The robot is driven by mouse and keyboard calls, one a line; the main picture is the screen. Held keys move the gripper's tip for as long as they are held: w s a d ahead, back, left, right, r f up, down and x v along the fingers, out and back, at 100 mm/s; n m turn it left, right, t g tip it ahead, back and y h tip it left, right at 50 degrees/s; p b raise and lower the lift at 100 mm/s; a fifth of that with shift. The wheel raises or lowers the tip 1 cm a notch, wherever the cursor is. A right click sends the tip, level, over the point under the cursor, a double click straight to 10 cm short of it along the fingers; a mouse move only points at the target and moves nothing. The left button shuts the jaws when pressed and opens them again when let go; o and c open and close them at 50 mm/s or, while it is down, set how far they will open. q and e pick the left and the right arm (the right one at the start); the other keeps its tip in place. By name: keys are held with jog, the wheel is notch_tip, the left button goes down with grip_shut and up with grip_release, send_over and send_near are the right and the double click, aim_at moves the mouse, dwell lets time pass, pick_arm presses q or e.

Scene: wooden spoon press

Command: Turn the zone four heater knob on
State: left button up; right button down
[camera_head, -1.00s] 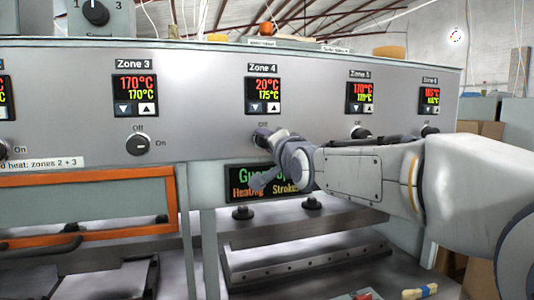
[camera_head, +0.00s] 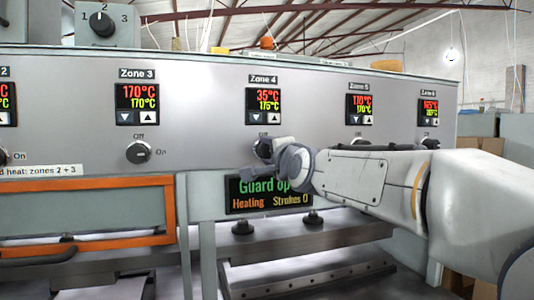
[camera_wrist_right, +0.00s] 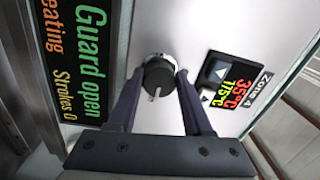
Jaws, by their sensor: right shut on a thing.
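The zone four heater knob (camera_head: 262,148) is a dark round knob under the Zone 4 display (camera_head: 264,105), partly hidden by my right gripper (camera_head: 270,155). In the right wrist view, the knob (camera_wrist_right: 159,76) sits between the two fingers of my right gripper (camera_wrist_right: 160,82), which is shut on it. The knob's pale pointer mark points down in that view, toward the panel's right side. The display reads 35°C in red over 175°C. The On label by this knob cannot be made out. My left gripper is not in view.
The Zone 3 knob (camera_head: 138,152) and Zone 5 knob (camera_head: 358,143) stand to either side. A status screen (camera_head: 250,203) below reads "Guard op..." and "Heating". An orange-framed guard (camera_head: 170,210) is at lower left.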

jog(key=shift+f, duration=0.15)
jog(key=shift+c, duration=1.7)
grip_release()
jog(key=v, duration=1)
jog(key=shift+s+b, duration=0.25)
jog(key=shift+b, duration=0.15)
jog(key=shift+d, duration=0.1)
